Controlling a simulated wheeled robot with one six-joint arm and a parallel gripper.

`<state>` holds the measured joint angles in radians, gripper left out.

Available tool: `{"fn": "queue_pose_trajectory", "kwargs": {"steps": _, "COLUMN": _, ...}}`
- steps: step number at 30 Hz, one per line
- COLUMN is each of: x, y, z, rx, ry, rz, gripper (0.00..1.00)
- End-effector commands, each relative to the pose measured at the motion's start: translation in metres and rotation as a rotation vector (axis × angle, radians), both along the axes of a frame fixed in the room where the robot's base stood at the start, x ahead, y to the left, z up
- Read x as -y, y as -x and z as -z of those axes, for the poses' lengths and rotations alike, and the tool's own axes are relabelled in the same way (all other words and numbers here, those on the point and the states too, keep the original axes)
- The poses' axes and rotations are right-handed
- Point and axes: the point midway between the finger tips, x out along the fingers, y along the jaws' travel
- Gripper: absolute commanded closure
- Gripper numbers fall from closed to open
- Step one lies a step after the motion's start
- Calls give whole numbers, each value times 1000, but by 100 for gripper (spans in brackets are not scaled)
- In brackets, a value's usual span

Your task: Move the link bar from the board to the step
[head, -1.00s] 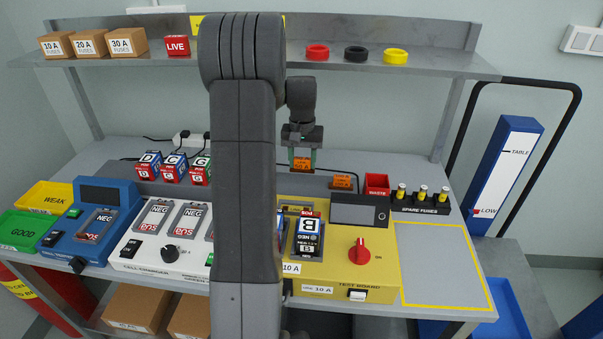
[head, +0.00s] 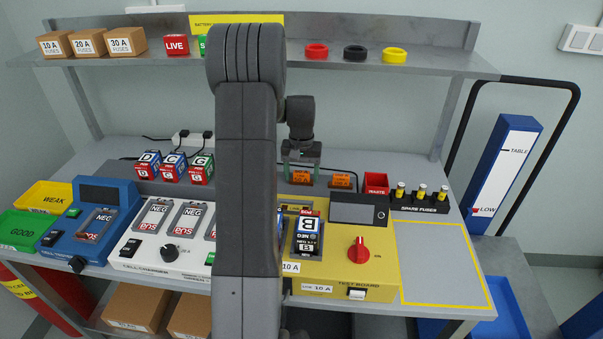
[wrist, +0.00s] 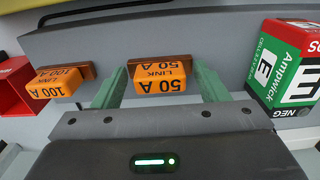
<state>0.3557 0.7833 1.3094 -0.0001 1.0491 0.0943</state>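The link bar, an orange 50 A block (head: 301,178), sits on the grey step (head: 180,189) behind the yellow test board (head: 330,272), left of an orange 100 A link (head: 341,181). In the wrist view the 50 A link (wrist: 162,76) lies between my green fingers, against a brown strip. My gripper (head: 301,160) is open just above it. In the wrist view a gap shows between the link and each finger of my gripper (wrist: 160,88). My arm hides part of the board's left side.
A red waste bin (head: 376,184) and the spare fuses (head: 421,196) stand to the right. Battery cubes (head: 173,167) stand on the left. In the wrist view an Ampwick E cell (wrist: 284,68) is close beside one finger. The yellow-outlined area (head: 445,262) is clear.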

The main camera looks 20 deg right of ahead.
Motion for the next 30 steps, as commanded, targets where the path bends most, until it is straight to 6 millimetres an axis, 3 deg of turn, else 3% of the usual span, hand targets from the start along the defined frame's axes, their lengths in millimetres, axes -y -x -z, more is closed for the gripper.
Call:
{"fn": "queue_pose_trajectory", "kwargs": {"steps": 10, "x": 0, "y": -1, "z": -9, "rx": 4, "ry": 2, "rz": 0, "gripper": 33}}
{"fn": "queue_pose_trajectory", "kwargs": {"steps": 24, "x": 0, "y": -1, "z": -101, "rx": 4, "ry": 2, "rz": 0, "gripper": 33}}
{"fn": "queue_pose_trajectory", "kwargs": {"steps": 30, "x": 0, "y": 0, "z": -121, "rx": 2, "ry": 1, "rz": 0, "gripper": 33}}
